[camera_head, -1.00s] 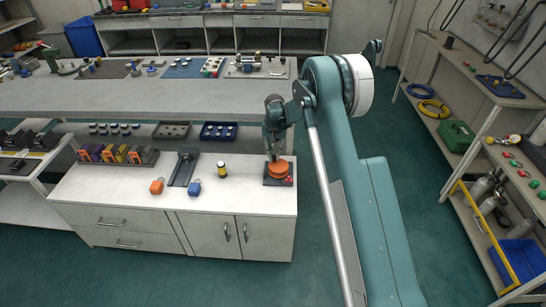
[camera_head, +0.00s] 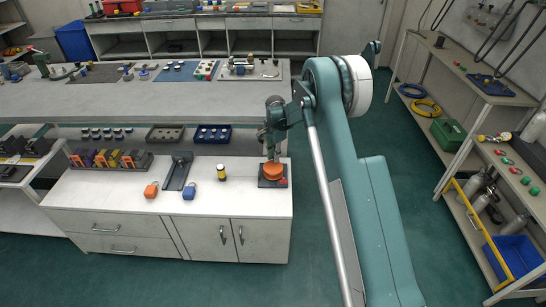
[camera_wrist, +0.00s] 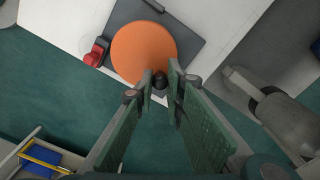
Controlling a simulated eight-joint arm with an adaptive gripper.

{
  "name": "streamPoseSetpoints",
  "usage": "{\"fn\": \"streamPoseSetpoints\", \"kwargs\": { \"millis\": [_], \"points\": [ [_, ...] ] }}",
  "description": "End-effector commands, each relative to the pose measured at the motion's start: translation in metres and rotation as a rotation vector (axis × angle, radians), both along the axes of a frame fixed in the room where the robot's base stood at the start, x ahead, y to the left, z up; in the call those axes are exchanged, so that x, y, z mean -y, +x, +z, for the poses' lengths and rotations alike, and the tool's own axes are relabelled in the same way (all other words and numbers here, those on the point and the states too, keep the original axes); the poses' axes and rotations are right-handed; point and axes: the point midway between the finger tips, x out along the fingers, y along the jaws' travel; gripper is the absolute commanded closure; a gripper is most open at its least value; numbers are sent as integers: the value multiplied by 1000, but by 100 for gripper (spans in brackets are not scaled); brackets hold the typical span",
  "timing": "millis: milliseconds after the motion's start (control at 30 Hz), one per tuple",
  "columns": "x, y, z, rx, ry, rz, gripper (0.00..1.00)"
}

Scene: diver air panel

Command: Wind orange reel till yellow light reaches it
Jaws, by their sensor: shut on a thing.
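The orange reel (camera_head: 273,174) is a round disc on a dark base plate (camera_head: 264,184) at the right end of the low white cabinet. The reel also shows in the wrist view (camera_wrist: 141,52), with a small black knob (camera_wrist: 159,82) near its rim. My gripper (camera_head: 270,158) is over the reel, and its two fingers (camera_wrist: 161,76) are shut on the black knob. A red part (camera_wrist: 96,53) sits on the plate's edge beside the reel. I cannot make out a yellow light; my gripper hides part of the reel in the head view.
A long grey bench (camera_head: 150,98) lies behind. The cabinet's right edge is close to the reel.

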Motion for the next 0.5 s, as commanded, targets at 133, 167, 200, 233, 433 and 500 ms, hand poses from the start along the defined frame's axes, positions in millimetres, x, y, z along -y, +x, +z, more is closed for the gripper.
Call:
{"fn": "streamPoseSetpoints", "kwargs": {
  "millis": [133,167,200,233,433,500],
  "points": [
    [5,-1,1,1,1,-136,100],
    [6,-1,1,1,0,-165,100],
    [7,-2,1,1,0,-203,100],
    [8,-2,1,1,0,-232,100],
    [14,-6,0,1,0,-422,100],
    [16,-8,0,1,0,-486,100]
  ]
}}
